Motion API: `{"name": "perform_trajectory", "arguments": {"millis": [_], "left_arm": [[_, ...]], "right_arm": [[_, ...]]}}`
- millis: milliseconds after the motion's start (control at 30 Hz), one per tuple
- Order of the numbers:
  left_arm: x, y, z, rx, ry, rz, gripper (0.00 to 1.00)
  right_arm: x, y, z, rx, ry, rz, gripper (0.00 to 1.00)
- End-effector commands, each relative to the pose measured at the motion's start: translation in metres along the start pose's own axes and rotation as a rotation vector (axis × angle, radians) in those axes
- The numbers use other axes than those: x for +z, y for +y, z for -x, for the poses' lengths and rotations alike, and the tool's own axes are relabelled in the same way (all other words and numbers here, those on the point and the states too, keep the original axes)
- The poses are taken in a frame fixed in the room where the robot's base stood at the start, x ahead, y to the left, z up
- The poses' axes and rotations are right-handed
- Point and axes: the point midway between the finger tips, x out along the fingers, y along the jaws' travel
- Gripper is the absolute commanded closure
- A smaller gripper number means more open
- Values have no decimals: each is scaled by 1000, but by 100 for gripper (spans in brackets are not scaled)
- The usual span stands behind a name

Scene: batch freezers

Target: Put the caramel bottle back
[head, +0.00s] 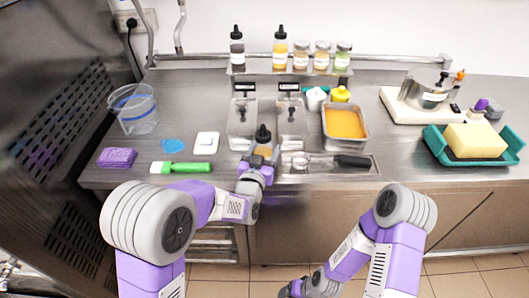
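The caramel bottle (263,151), amber with a black cap, is upright near the counter's front edge, in front of the two metal bins. My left gripper (262,160) is at its lower part and appears closed around it; the fingers cover the bottle's base, so I cannot tell whether it touches the counter. The raised shelf (258,71) at the back has a gap between a dark bottle (237,50) and a yellow bottle (280,50). My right gripper (294,289) hangs low at the bottom edge, its fingers mostly cut off.
Several small jars (322,57) stand on the shelf's right. Lidded bins (242,128) and a tray of orange mix (345,122) lie between bottle and shelf. A green spatula (184,167) and a scoop tray (328,164) lie at the front. A clear bucket (134,109) stands left.

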Motion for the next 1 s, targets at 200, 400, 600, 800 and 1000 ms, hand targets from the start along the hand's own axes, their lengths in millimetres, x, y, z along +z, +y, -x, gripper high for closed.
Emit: {"name": "perform_trajectory", "arguments": {"millis": [200,400,600,800,1000], "left_arm": [[-2,0,0,0,5,1,68],[1,0,0,0,2,1,27],[1,0,0,0,2,1,10],[0,0,0,0,2,1,10],[-2,0,12,1,-1,1,10]], "right_arm": [[0,0,0,0,0,0,24],[0,1,-3,0,0,0,24],[0,1,-3,0,0,0,24],[0,1,-2,0,0,0,24],[0,-1,2,0,0,0,24]]}}
